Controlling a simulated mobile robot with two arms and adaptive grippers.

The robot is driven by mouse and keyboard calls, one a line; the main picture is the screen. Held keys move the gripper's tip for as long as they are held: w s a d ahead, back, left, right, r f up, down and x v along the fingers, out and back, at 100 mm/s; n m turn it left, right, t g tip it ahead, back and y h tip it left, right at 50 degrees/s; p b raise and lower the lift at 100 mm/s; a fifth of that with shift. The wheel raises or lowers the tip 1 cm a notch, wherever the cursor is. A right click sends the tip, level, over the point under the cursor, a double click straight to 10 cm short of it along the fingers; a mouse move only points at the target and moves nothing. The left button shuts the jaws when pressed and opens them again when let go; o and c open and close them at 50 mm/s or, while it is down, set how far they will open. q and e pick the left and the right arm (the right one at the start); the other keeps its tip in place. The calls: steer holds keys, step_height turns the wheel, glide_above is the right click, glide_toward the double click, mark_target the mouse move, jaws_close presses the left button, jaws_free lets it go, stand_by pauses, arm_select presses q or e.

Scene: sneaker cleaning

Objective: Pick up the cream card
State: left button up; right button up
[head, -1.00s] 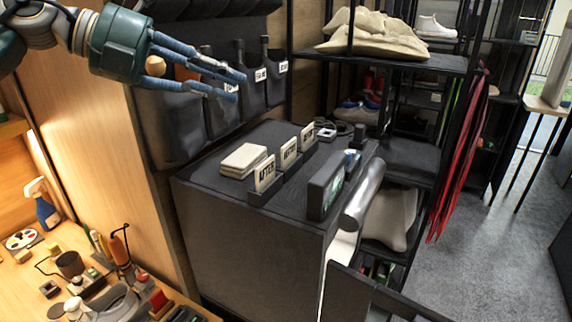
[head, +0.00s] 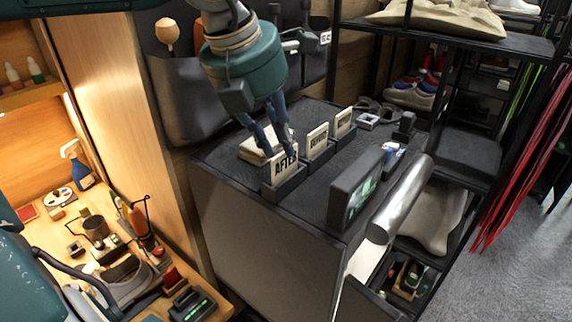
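Three cream cards stand upright in dark holders on the black cabinet top (head: 305,215). The nearest card (head: 285,172) reads "AFTER". A second card (head: 317,142) and a third card (head: 344,123) stand behind it to the right. My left gripper (head: 279,151) comes down from above with its blue fingers at the top edge of the "AFTER" card. The fingers overlap the card, and whether they press on it cannot be told. The card is still in its holder. My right gripper is not in view.
A cream stack (head: 256,147) lies just behind the "AFTER" card. A dark display (head: 357,188) and a silver roll (head: 401,198) are at the cabinet's right side. Dark hanging pouches (head: 190,98) are on the wall behind. A cluttered wooden bench is at left.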

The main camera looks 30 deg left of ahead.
mark_target(284, 156)
arm_select(q)
steer(key=p+x, duration=0.1)
steer(key=x, duration=0.2)
steer(key=shift+d+f, duration=0.15)
steer(key=shift+f, duration=0.35)
steer(key=shift+w+f, duration=0.1)
jaws_close()
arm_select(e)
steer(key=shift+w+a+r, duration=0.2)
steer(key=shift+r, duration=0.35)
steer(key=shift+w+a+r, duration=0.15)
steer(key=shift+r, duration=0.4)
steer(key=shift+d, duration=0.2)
